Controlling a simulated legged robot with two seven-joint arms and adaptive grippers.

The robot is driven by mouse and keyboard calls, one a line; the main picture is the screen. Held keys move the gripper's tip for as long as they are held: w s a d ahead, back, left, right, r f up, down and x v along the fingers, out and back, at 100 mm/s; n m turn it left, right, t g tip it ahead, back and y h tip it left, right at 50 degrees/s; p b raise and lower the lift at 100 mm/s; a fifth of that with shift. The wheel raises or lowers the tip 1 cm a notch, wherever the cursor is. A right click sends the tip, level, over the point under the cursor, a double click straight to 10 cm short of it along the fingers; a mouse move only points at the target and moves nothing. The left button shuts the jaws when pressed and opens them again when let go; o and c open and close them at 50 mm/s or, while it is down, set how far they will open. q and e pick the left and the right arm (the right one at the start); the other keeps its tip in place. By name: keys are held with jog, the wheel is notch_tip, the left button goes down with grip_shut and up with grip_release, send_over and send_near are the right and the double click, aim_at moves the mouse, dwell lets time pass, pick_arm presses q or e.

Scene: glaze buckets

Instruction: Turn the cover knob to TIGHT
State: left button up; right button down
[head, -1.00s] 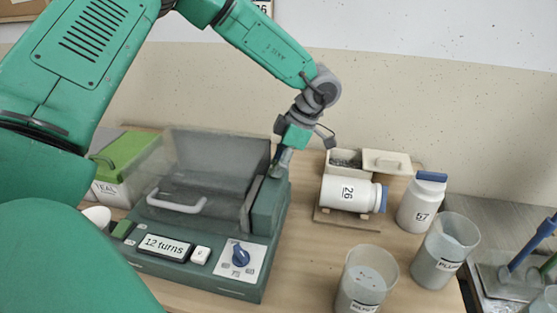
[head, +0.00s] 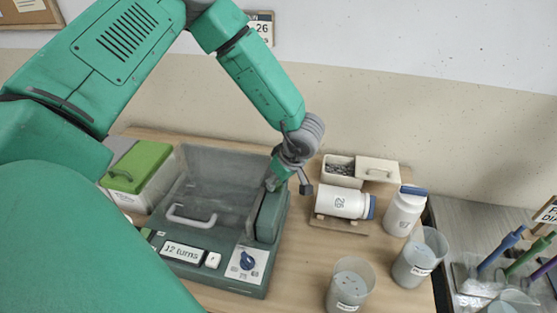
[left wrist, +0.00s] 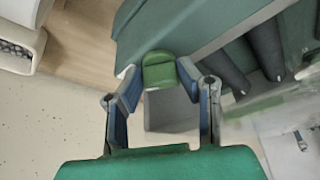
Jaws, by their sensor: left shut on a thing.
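The dark green machine (head: 262,280) stands on the table with its clear cover (head: 225,172) and a pale handle (head: 190,217). My left gripper (head: 276,183) is at the machine's back right. In the left wrist view the left gripper (left wrist: 160,82) is shut on a small green knob (left wrist: 158,72), one finger on each side. In the head view my wrist hides the knob, and no TIGHT mark can be read. A blue dial (head: 247,261) sits on a white panel at the machine's front right. My right gripper is out of view.
An upright jar (head: 403,212) and two cups (head: 350,285) (head: 420,257) stand farther right. A green-lidded box (head: 138,168) is at the left. Bare table lies between machine and cups.

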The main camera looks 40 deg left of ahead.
pick_arm(q)
jog(key=shift+w+r+m+t+p, duration=0.2)
jog(key=shift+m+t+p, duration=0.3)
jog(key=shift+m+p, duration=0.5)
jog(key=o, duration=1.1)
jog(key=shift+o, duration=0.2)
jog(key=shift+s+f, duration=0.1)
